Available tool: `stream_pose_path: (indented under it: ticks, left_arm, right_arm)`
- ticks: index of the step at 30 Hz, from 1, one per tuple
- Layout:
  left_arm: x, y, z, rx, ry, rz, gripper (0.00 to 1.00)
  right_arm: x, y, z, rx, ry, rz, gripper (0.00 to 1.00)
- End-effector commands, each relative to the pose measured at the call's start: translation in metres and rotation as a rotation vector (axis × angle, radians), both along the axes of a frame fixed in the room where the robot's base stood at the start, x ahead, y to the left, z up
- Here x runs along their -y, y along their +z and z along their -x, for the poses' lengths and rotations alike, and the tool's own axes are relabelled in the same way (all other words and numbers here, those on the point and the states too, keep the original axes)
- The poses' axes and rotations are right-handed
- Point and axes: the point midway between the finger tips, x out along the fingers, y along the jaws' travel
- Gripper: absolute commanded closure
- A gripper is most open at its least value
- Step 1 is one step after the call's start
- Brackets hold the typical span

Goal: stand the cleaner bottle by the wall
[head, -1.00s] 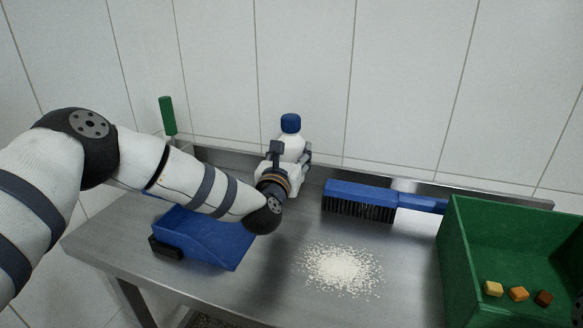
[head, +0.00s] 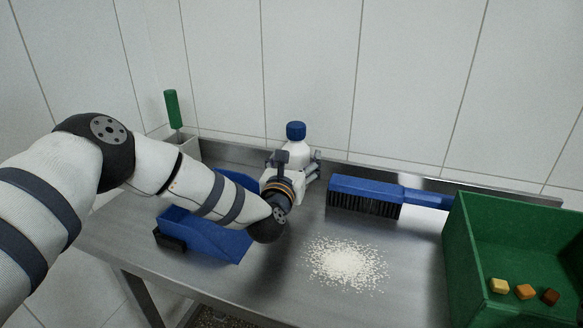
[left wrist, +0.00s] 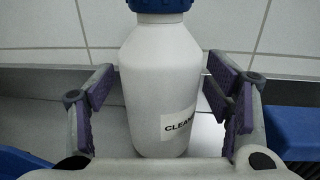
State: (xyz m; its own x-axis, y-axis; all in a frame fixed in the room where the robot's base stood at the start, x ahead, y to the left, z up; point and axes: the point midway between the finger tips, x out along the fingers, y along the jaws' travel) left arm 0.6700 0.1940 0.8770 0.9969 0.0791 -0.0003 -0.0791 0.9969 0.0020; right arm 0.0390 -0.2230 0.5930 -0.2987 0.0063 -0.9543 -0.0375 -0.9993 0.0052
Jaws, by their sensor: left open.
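The cleaner bottle (head: 297,148), white with a blue cap, is upright at the back of the metal table (head: 285,270), near the tiled wall. In the left wrist view its white body (left wrist: 150,85) with a "CLEAN…" label fills the middle. My left gripper (head: 298,170) is open around the bottle; the wrist view shows its purple-padded fingers (left wrist: 168,95) on both sides with gaps to the bottle. The bottle's base is hidden in the head view by my gripper. My right gripper is not in view.
A blue dustpan (head: 205,238) lies under my left arm. A blue brush (head: 365,193) lies right of the bottle. White grains (head: 345,263) are spilled in front. A green crate (head: 450,250) with small blocks stands at right. A green-handled tool (head: 172,108) stands at back left.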

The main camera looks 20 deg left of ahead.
Motion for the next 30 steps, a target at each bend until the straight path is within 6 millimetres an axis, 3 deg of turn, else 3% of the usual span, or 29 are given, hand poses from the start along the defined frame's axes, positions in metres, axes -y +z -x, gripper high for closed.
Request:
stream_pose_path:
  ticks: [9, 15, 30]
  left_arm:
    - [0.006, 0.005, 0.078, 0.002, -0.003, 0.003, 0.28]
    - [0.009, 0.002, 0.111, 0.001, -0.002, 0.001, 0.28]
    - [0.009, 0.001, 0.117, 0.000, -0.001, 0.001, 0.28]
  right_arm:
    - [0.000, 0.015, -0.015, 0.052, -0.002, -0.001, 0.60]
    - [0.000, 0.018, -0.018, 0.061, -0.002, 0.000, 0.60]
    - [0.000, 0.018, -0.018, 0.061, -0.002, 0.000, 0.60]
